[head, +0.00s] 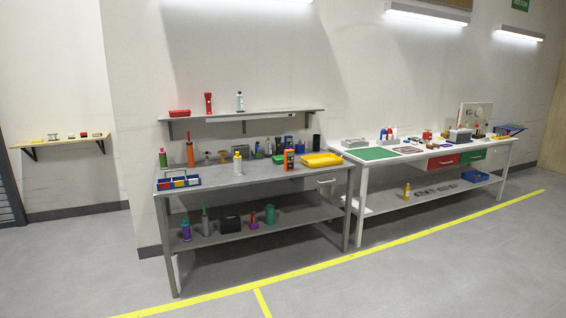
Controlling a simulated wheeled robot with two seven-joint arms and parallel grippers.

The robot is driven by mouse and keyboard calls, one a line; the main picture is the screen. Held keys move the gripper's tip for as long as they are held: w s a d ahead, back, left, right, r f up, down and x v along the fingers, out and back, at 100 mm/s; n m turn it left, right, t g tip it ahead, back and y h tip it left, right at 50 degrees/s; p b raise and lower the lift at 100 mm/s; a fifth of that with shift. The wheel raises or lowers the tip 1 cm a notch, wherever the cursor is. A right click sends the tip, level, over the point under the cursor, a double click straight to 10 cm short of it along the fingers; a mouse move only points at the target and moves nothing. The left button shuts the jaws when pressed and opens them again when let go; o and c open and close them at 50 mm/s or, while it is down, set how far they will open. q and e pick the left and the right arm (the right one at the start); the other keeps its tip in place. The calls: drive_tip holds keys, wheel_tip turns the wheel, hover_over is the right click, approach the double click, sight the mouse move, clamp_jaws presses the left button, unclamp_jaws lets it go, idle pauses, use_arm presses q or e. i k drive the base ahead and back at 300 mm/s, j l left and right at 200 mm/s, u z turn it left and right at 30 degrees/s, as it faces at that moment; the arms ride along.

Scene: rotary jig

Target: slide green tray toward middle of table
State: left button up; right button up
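I cannot make out a clear green tray. A flat green rectangle (372,153), a mat or a shallow tray, lies at the left end of the white table (358,166), near its front edge. A green drawer front (474,154) sits under the same tabletop, to the right of a red drawer front (443,161). A yellow tray (322,160) lies at the right end of the grey table (262,172). Neither of my grippers is in view.
The grey table holds a blue caddy (178,181), a white bottle (237,164), an orange device (288,160) and several tools. The white table's middle and right are crowded with small items. A yellow line (330,262) crosses clear floor in front.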

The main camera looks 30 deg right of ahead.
sight(278, 159)
drive_tip(key=i+l, duration=0.25)
drive_tip(key=l, duration=0.15)
drive_tip(key=i+l, duration=0.2)
drive_tip(key=l, duration=0.25)
drive_tip(key=i+l, duration=0.25)
drive_tip(key=l, duration=0.15)
drive_tip(key=i+l, duration=0.25)
drive_tip(key=l, duration=0.15)
drive_tip(key=i+l+u, duration=0.1)
drive_tip(key=i+l, duration=0.15)
drive_tip(key=l, duration=0.15)
